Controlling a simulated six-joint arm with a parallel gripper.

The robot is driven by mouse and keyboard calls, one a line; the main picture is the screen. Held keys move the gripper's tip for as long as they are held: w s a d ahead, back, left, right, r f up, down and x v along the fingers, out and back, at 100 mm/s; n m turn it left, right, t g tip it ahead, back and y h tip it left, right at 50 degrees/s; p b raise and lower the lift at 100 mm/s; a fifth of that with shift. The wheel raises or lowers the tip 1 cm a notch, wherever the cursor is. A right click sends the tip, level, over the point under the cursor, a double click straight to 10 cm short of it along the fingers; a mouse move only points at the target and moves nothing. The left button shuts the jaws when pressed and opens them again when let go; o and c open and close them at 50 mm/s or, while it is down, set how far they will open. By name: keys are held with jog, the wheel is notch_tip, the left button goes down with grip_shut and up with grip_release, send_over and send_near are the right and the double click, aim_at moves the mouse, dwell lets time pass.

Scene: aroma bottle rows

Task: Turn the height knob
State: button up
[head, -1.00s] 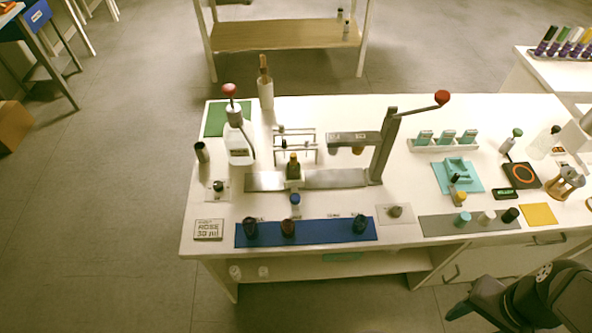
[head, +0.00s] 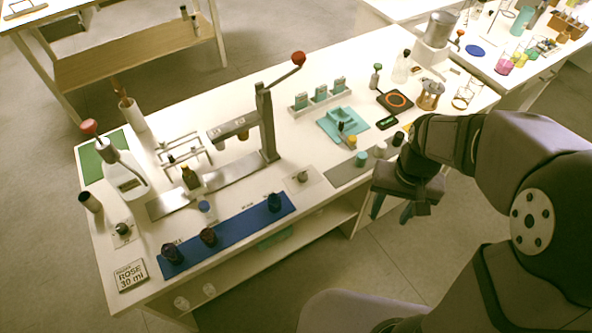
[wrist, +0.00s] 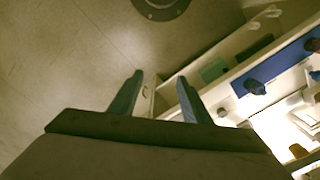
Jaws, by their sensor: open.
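No label that I can read marks the height knob. Three knob-like parts show in the head view: a blue-topped knob (head: 205,207) in front of the metal rail of the lever press (head: 262,130), a dark knob on a pale plate (head: 122,229) at the table's left end, and a grey knob on another pale plate (head: 302,176) right of the blue mat. My gripper (head: 392,212) is open and empty, fingers pointing down, off the table's front edge and right of all three. In the wrist view my two fingers (wrist: 160,80) are apart with only floor and table edge beyond.
The blue mat (head: 228,228) carries several dark bottles. A teal tray (head: 342,124) lies farther right. Floor is clear before the table.

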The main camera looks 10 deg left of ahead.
jog(key=w+a+f+m+b, duration=0.1)
jog(key=w+a+f, duration=0.2)
jog(key=w+a, duration=0.85)
jog(key=b, duration=0.1)
send_over(303, 175)
jog(key=shift+m, duration=0.4)
notch_tip(303, 175, down, 5)
jog(key=shift+r, duration=0.2)
jog(key=shift+f, duration=0.1)
jog(key=shift+f+p, duration=0.9)
jog(key=shift+f, duration=2.65)
jog(key=c, duration=1)
jog(key=shift+c, duration=0.2)
